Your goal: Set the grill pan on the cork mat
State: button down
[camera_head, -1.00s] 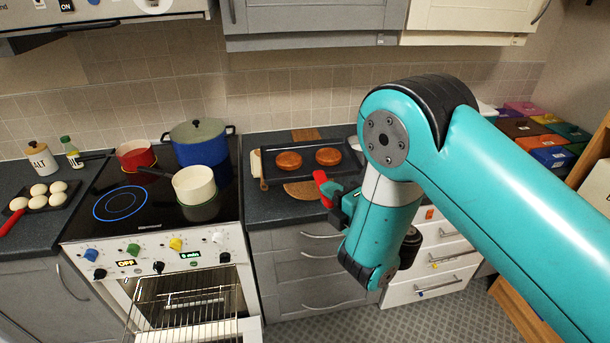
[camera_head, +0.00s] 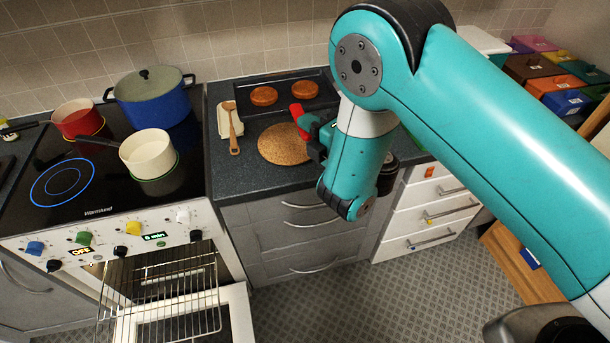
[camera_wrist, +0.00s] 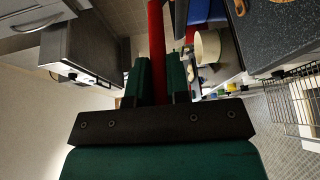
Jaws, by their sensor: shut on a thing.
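The grill pan (camera_head: 284,93) is a dark rectangular pan carrying two round brown patties. In the head view it shows at the back of the counter, behind the cork mat; I cannot tell whether it touches the counter. The cork mat (camera_head: 280,146) is round and speckled brown, and lies mostly uncovered near the counter's front. My gripper (camera_head: 310,134) is shut on the pan's red handle (camera_head: 298,115), over the mat's right edge in the picture. The red handle also shows between the green jaws in the wrist view (camera_wrist: 156,35); the pan's body is hidden there.
A wooden spoon (camera_head: 232,130) on a pale rest stands left of the mat. The hob (camera_head: 95,195) holds a cream pot (camera_head: 148,152), a blue pot (camera_head: 152,100) and a red pot (camera_head: 78,118). The oven door is open with a wire rack (camera_head: 165,300) out. Coloured boxes (camera_head: 540,68) stand at right.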

notch_tip(320, 180, down, 15)
jog(key=b, duration=0.7)
jog(key=shift+f, duration=0.15)
jog(key=c, duration=1.5)
grip_release()
jog(key=shift+f, duration=0.15)
jog(key=o, duration=0.4)
